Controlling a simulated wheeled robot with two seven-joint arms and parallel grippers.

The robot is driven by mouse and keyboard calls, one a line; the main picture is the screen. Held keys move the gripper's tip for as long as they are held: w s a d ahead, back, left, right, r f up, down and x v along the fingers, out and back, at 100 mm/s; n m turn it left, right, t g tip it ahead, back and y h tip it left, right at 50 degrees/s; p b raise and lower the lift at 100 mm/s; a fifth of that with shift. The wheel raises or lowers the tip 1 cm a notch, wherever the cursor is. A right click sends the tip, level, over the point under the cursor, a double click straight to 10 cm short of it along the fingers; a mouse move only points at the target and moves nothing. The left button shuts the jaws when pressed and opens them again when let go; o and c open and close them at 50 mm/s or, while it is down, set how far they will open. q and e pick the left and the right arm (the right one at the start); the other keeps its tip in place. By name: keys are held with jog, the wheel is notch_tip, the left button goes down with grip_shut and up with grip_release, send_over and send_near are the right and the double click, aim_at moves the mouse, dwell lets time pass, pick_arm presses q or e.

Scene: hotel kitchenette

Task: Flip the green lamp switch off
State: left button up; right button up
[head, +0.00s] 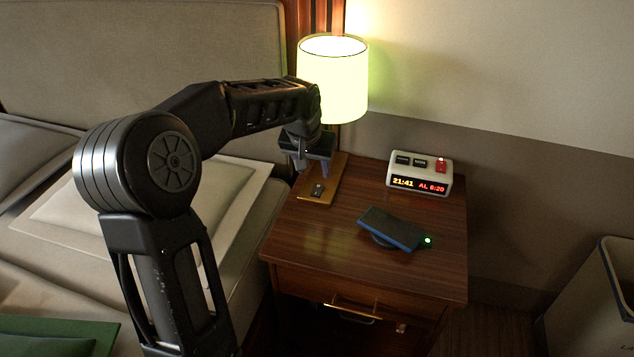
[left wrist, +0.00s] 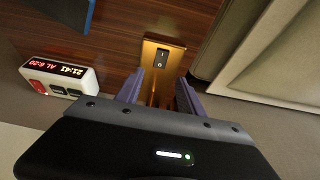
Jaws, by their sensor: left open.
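The lamp (head: 333,75) glows with a pale green shade at the back of the nightstand. Its black rocker switch (head: 318,190) sits on the front part of a brass-coloured base plate (head: 338,178). In the left wrist view the switch (left wrist: 161,58) shows I and O marks, just beyond my fingertips. My left gripper (head: 314,168) is open and empty, pointing down over the plate, a little behind the switch. In the left wrist view its two purple-grey fingers (left wrist: 158,92) are spread, with the plate showing between them. Touch cannot be told. My right gripper is not in view.
On the nightstand (head: 325,240), a white alarm clock (head: 420,173) stands at the back right and a dark phone (head: 391,229) rests tilted near the middle. The bed (head: 235,190) is on the left, a bin (head: 595,300) on the right. The nightstand's front left is clear.

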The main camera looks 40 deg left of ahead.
aim_at(318, 186)
pick_arm(q)
jog(key=shift+f, duration=0.15)
jog(key=b+x, duration=0.1)
jog(key=x, duration=0.6)
jog(key=shift+w+a+f+b, duration=0.1)
jog(key=shift+w+f+b, duration=0.15)
jog(key=shift+b, duration=0.1)
jog(key=shift+c, duration=0.5)
grip_shut()
